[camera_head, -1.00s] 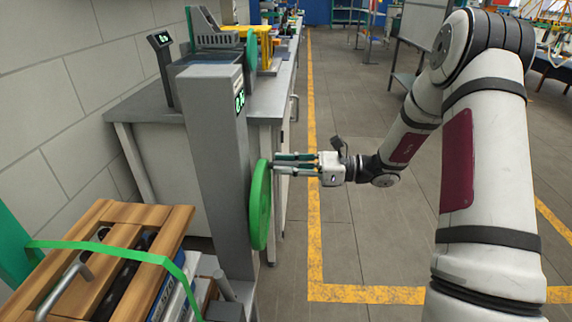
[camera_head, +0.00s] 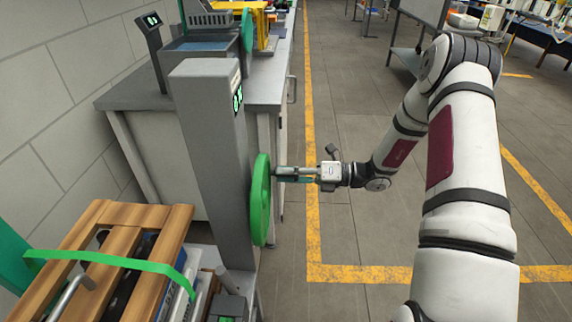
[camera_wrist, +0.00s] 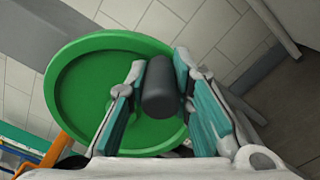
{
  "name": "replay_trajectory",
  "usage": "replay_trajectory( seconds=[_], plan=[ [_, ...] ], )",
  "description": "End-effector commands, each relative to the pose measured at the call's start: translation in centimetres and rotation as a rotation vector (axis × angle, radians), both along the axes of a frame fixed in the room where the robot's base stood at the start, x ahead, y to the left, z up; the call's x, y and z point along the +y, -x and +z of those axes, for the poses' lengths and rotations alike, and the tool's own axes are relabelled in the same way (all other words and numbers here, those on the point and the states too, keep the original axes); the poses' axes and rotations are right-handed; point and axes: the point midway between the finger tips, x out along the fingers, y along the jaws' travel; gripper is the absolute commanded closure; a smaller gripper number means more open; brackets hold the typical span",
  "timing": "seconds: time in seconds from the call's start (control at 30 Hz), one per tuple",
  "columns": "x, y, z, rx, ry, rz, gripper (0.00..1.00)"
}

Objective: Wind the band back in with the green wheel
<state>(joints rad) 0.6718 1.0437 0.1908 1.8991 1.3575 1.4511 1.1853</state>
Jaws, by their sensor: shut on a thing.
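The green wheel (camera_head: 260,200) is mounted on the right side of a grey post (camera_head: 213,150). It fills much of the wrist view (camera_wrist: 85,95), where a dark knob (camera_wrist: 160,88) stands out from its face near the rim. My gripper (camera_head: 280,174) is at the wheel's upper right side in the head view. In the wrist view its teal-padded fingers (camera_wrist: 158,100) are closed around the knob. The green band (camera_head: 110,262) lies across the top of a wooden crate (camera_head: 125,215) at lower left and hangs down on its right side. The band's far end is hidden.
A grey workbench (camera_head: 125,101) stands behind the post, with a small display (camera_head: 152,21) and another green wheel (camera_head: 247,30) on it. The wall is at the left. Open floor (camera_head: 345,230) with yellow lines lies to the right.

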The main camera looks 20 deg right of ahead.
Motion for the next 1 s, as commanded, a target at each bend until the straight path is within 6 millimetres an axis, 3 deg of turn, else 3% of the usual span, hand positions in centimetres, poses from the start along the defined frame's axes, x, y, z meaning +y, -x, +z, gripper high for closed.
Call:
replay_trajectory(
  seconds=[0.47,1.0],
  plan=[
    [0.2,0.7,-4.4,0.420,-0.170,-0.003,1.00],
    [1.3,3.5,-8.1,0.895,-0.368,-0.005,1.00]
  ],
)
